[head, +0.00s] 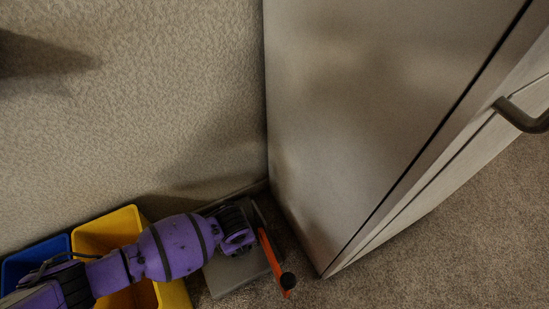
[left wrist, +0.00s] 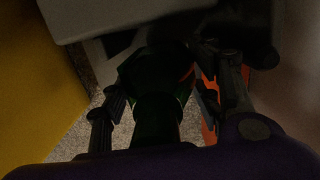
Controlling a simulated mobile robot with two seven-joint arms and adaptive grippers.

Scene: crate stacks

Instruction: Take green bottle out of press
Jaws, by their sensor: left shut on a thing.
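The green bottle (left wrist: 158,112) looks very dark in the left wrist view and sits between the two fingers of my left gripper (left wrist: 162,105). The gripper is shut on it. The grey press (head: 236,271) stands on the floor beside the cabinet in the head view. Its orange lever (head: 268,254) with a black knob slants down at its right side. The lever also shows in the left wrist view (left wrist: 208,122), close to the right finger. A grey part of the press (left wrist: 90,15) hangs over the bottle. In the head view my purple arm hides the bottle and the fingers.
A yellow bin (head: 178,294) stands left of the press, partly under my arm. A blue bin (head: 38,252) is left of it. A tall grey cabinet (head: 370,110) with a dark handle (head: 520,118) rises close to the right of the press. Open carpet (head: 470,240) lies at lower right.

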